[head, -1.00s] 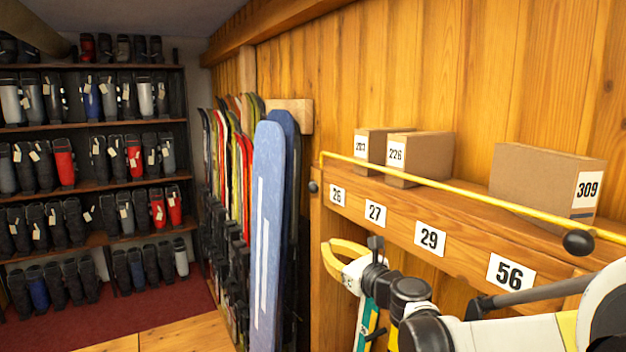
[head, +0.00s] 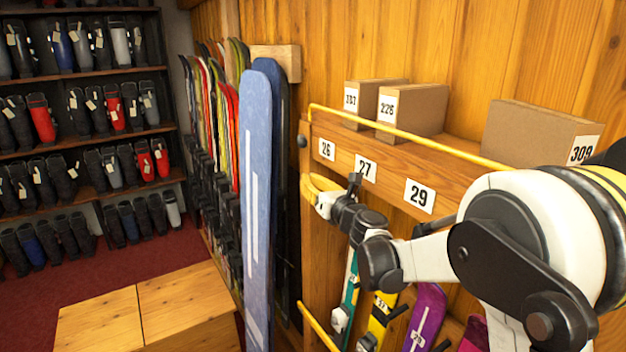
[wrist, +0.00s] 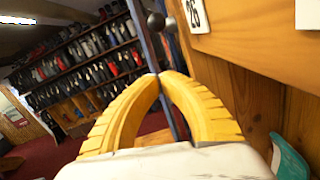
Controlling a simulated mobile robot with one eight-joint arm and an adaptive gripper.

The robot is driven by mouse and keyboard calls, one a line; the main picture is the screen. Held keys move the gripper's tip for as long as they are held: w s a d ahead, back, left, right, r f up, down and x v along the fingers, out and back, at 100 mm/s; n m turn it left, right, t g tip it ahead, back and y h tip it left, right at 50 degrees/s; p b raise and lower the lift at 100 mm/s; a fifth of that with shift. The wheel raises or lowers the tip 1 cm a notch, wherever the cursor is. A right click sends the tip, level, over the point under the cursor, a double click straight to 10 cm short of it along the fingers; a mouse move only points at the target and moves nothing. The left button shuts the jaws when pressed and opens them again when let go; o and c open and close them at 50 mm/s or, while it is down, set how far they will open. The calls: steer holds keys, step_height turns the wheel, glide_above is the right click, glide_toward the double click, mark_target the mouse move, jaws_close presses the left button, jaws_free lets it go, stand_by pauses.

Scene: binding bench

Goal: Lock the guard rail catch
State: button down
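A yellow guard rail (head: 400,135) runs along the front of the wooden shelf, with its bent left end above the "26" tag. A small dark round knob (head: 303,141) sits on the shelf's left end, just below that bend; I cannot tell whether it is the catch. In the wrist view a dark knob (wrist: 156,21) shows ahead of my fingertips, apart from them. My gripper (wrist: 160,76) has its yellow fingertips together with nothing visible between them. In the head view my gripper (head: 312,186) is below the knob, partly hidden by my wrist.
Cardboard boxes (head: 415,107) stand on the shelf behind the rail. Several colourful skis (head: 425,310) stand below it, and a lower yellow bar (head: 319,328) is at bottom. A tall blue ski (head: 256,190) stands left of the shelf. A wooden bench (head: 170,305) is at lower left.

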mark_target(301, 143)
steer(key=w+a+r+p, duration=0.1)
steer(key=w+a+r, duration=0.2)
steer(key=w, duration=0.3)
steer(key=shift+r+p, duration=0.35)
steer(key=shift+r, duration=0.2)
steer(key=shift+s+d+r+g+p, duration=0.1)
steer(key=shift+d+r+g+p, duration=0.05)
steer(key=shift+r+g+p, duration=0.15)
